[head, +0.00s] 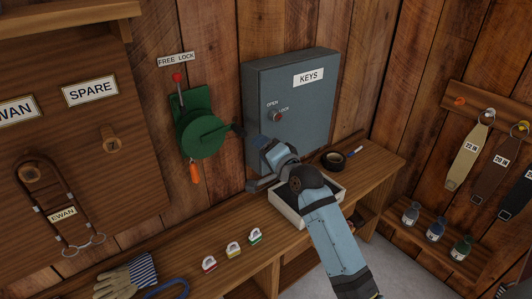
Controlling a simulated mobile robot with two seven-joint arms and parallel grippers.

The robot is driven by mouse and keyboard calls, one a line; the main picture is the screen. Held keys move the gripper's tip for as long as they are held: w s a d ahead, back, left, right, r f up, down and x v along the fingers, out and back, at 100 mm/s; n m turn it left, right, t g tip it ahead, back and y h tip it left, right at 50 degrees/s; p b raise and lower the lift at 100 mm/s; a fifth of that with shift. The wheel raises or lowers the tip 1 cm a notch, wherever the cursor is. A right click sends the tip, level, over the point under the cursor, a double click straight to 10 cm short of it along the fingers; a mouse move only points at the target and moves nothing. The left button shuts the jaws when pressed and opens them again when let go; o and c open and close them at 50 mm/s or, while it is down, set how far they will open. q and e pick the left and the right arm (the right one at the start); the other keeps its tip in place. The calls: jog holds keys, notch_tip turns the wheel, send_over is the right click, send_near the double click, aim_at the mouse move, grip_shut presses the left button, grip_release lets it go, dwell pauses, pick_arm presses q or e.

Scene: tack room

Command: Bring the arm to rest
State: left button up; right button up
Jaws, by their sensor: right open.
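My right arm (335,245) comes in from the lower right, pale blue with a dark joint. It reaches over the white-rimmed tray (291,217) on the bench. My right gripper (256,184) is open, in front of the lower left part of the grey key cabinet (316,110). I see nothing held in it. The arm hides part of the tray and the cabinet's lower edge. My left gripper is not in view.
A green device (201,132) with a red-knobbed lever is on the wall, left of the cabinet. Straps (467,156) hang at right above bottles (435,231).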

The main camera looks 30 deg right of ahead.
jog(key=shift+s, duration=0.5)
jog(key=s+a+f+n+g, duration=0.2)
jog(key=s+a+f+n, duration=0.15)
jog(key=s+f, duration=0.45)
jog(key=s+a+f+n+g, duration=0.2)
jog(key=s+f+n, duration=0.25)
jog(key=f, duration=0.65)
jog(key=s+a+f+n+g, duration=0.1)
jog(key=s+a+f+n, duration=0.2)
jog(key=s, duration=0.6)
jog(key=s+a+f+n+g+y+p, duration=0.1)
jog(key=s+a+f+n, duration=0.2)
jog(key=s+f, duration=0.4)
jog(key=shift+s+a+n, duration=0.2)
jog(key=shift+s+n, duration=0.4)
jog(key=shift+s, duration=0.35)
